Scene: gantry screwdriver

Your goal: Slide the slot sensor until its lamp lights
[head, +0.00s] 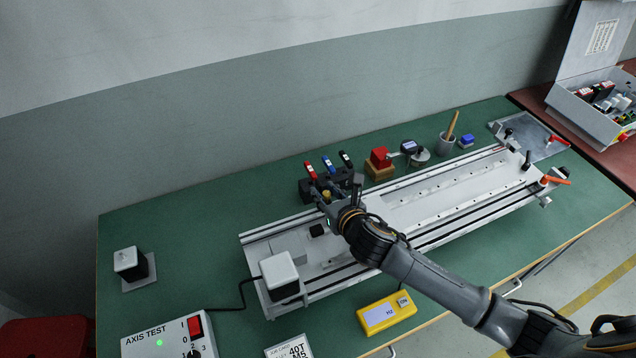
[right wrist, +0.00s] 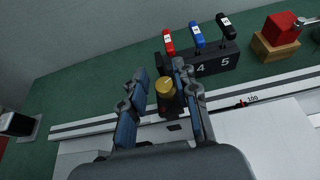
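A small black part with a round brass-coloured knob (right wrist: 165,87), which looks like the slot sensor, sits at the far rail of the long gantry (head: 430,203). The knob also shows in the head view (head: 326,194). My right gripper (right wrist: 160,74) reaches over the rail with one finger on each side of the knob. It is open; the right finger looks very near the part, and I cannot tell whether it touches. In the head view my right gripper (head: 336,193) partly covers this spot. I cannot make out a lamp on the part. My left gripper is out of view.
Behind the rail stands a black block (right wrist: 217,62) marked 4 and 5, with red, blue and black handles. A red piece on a wooden block (head: 380,162) is right of it. A white-capped motor (head: 280,272), AXIS TEST box (head: 165,338) and yellow meter (head: 386,312) are in front.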

